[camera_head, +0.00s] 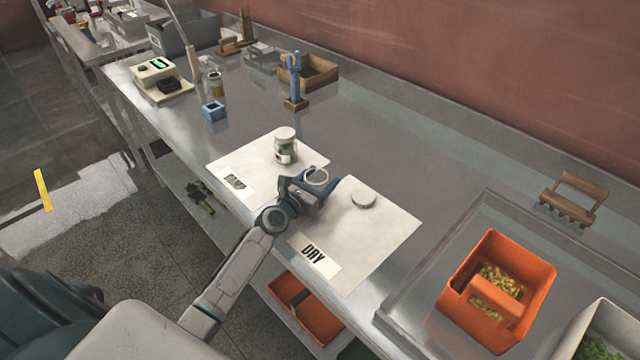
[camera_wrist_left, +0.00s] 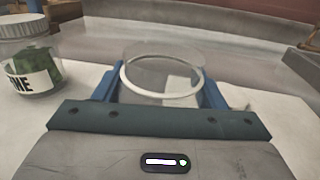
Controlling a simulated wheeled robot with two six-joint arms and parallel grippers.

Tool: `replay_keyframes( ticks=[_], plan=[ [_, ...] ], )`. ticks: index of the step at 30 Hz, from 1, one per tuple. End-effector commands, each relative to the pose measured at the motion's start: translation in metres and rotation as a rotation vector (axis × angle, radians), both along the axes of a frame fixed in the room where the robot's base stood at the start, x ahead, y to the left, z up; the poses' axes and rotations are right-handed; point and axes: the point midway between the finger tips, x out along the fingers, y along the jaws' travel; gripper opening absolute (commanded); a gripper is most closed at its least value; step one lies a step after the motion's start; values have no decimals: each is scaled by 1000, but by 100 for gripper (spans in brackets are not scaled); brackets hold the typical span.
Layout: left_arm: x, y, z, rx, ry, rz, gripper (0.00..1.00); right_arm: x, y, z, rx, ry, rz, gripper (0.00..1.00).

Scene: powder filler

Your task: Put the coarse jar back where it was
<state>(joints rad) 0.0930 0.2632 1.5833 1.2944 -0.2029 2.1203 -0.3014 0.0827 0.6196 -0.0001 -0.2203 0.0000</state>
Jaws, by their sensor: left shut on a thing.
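My left gripper (camera_head: 306,190) is shut on an open clear jar (camera_head: 317,178), near the border between the DAMP mat (camera_head: 309,155) and the DRY mat (camera_head: 385,230). In the left wrist view the jar (camera_wrist_left: 160,80) sits between the blue fingers and looks empty. Its label is hidden, so I cannot read whether it is the coarse one. A pale round lid (camera_head: 363,199) lies on the DRY mat. A lidded jar with green contents (camera_head: 285,146) stands on the DAMP mat; its label (camera_wrist_left: 27,84) ends in "NE". My right gripper is not in view.
An orange bin (camera_head: 540,270) with yellow pieces stands at the lower right. A scale (camera_head: 160,78), a blue block (camera_head: 214,110), a blue stand (camera_head: 295,82) and a wooden box (camera_head: 322,72) are farther back.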

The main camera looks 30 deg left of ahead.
Motion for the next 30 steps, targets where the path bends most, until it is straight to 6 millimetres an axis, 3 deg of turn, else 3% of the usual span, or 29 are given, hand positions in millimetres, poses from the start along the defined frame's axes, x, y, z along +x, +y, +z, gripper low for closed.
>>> replay_keyframes(
  ticks=[10,11,14,25,30],
  plan=[
    [0,0,-3,-1,-1,0,39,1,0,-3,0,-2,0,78],
    [0,0,-3,-1,-1,0,66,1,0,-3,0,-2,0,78],
    [0,0,-2,-1,-1,0,86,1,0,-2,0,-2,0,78],
    [0,0,3,1,-1,0,86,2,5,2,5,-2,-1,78],
    [-24,4,1,3,1,-2,86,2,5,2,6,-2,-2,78]
  ],
)
